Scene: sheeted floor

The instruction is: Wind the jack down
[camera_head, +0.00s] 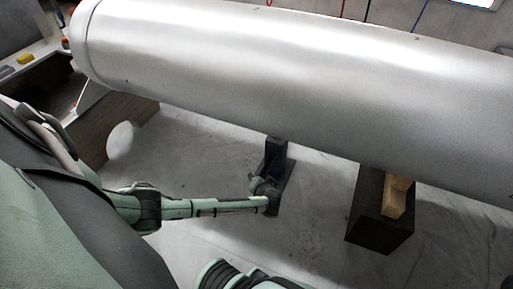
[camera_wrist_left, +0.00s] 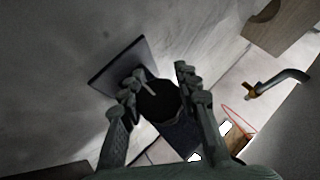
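The dark jack (camera_head: 275,158) stands on the floor under the large silver cylinder (camera_head: 290,70), its top close against the underside. My left arm reaches in from the left, and my left gripper (camera_head: 265,192) is at the near side of the jack. In the left wrist view, the gripper (camera_wrist_left: 157,82) has its fingers spread, with the jack's round black part (camera_wrist_left: 158,102) between them. The jack's flat base plate (camera_wrist_left: 115,62) shows beyond. Whether the fingers touch the jack is unclear. My right gripper is not in view.
A dark block (camera_head: 368,212) with a wooden piece (camera_head: 396,196) stands under the cylinder to the right. A wooden-sided bench (camera_head: 115,125) is at the left. The pale sheeted floor (camera_head: 320,240) between is clear. Parts of my own body fill the lower left.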

